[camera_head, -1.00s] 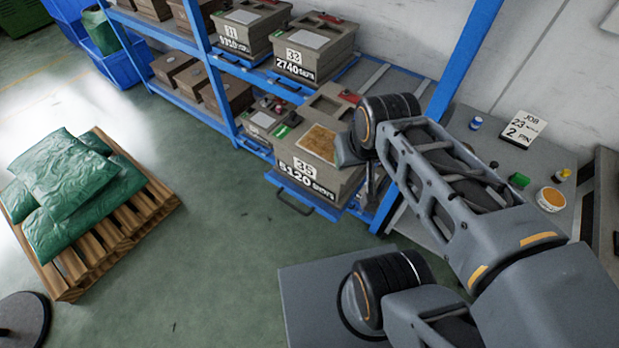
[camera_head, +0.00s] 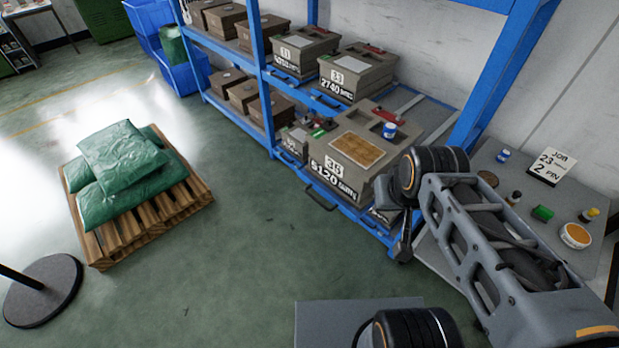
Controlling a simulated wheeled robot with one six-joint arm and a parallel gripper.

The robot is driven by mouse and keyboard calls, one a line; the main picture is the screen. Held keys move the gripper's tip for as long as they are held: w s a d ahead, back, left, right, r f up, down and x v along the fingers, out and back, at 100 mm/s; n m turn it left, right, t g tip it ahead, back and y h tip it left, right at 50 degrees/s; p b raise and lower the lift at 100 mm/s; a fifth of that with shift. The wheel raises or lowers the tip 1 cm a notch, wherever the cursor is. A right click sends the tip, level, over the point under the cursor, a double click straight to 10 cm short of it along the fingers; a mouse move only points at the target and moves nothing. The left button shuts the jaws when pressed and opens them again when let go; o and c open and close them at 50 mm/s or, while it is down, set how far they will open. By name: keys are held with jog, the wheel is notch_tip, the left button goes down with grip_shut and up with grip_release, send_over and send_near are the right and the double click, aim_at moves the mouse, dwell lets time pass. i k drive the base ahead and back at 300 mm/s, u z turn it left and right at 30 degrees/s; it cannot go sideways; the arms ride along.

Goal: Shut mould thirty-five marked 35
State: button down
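Mould 35 (camera_head: 334,189) is a grey-beige block marked 35 and 5120 on its front. It sits on a blue pull-out tray (camera_head: 322,198) on the lower level of the blue rack. Its top has an orange-brown panel (camera_head: 357,151) and a recess at the back. A small blue-and-white can (camera_head: 389,131) stands on or in that top; I cannot tell which. My gripper (camera_head: 403,243) hangs just right of the mould's front, pointing down. Its fingers are small and dark, and their opening cannot be made out. My wrist hides the mould's right end.
Moulds 33 (camera_head: 352,82) and 11 (camera_head: 297,50) stand on the level above. A pallet (camera_head: 196,197) with green sacks stands left. The floor between is clear.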

aim_at(344, 161)
jog(key=u, duration=1.2)
jog(key=i, duration=0.35)
jog(key=u, duration=0.85)
